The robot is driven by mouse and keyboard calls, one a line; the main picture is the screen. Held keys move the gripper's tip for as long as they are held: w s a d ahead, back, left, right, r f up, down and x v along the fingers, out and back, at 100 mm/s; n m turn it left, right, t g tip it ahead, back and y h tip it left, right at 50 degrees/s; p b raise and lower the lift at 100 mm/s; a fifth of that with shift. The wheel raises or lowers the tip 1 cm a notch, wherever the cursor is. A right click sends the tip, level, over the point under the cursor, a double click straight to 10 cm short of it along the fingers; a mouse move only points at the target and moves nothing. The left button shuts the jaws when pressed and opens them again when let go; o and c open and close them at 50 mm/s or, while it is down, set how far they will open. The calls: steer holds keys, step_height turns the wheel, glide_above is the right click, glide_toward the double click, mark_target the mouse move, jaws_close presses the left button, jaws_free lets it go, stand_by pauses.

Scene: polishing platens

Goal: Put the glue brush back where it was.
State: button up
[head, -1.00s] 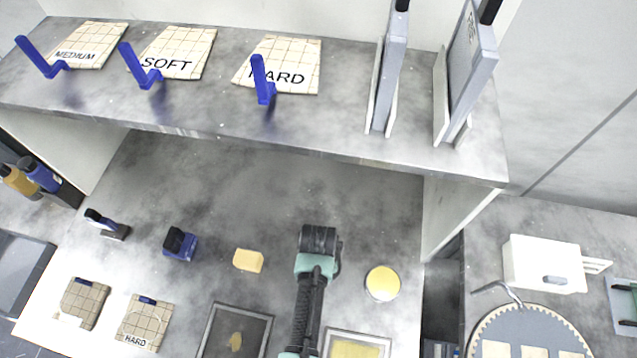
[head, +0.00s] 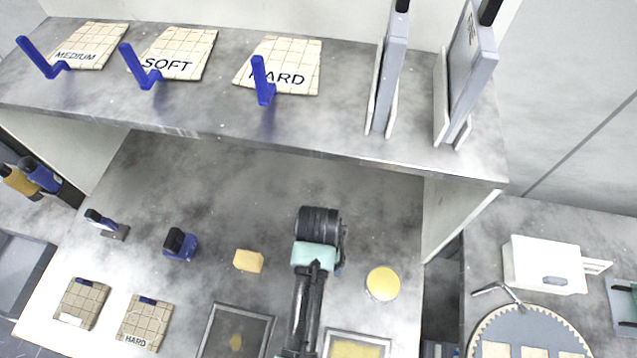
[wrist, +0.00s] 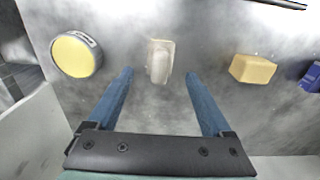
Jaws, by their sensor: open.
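My gripper (wrist: 160,95) is open, its two blue fingers apart with nothing between the tips. In the wrist view a small pale, rounded object (wrist: 160,62) lies on the grey surface just beyond the fingertips, roughly centred between them. I cannot tell whether it is the glue brush. In the head view my arm and wrist cover that spot and hide the fingers almost wholly. No other object is clearly recognisable as the glue brush.
A yellow round tin (head: 383,283) and a yellow block (head: 248,261) flank my arm. A blue-and-black tool (head: 180,243) and a small dark-handled item (head: 104,222) stand left. The shelf (head: 200,110) overhangs behind. A toothed disc (head: 530,335) is at right.

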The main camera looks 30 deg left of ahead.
step_height(320, 180, up, 5)
steer(key=shift+f, duration=0.1)
stand_by(0.7)
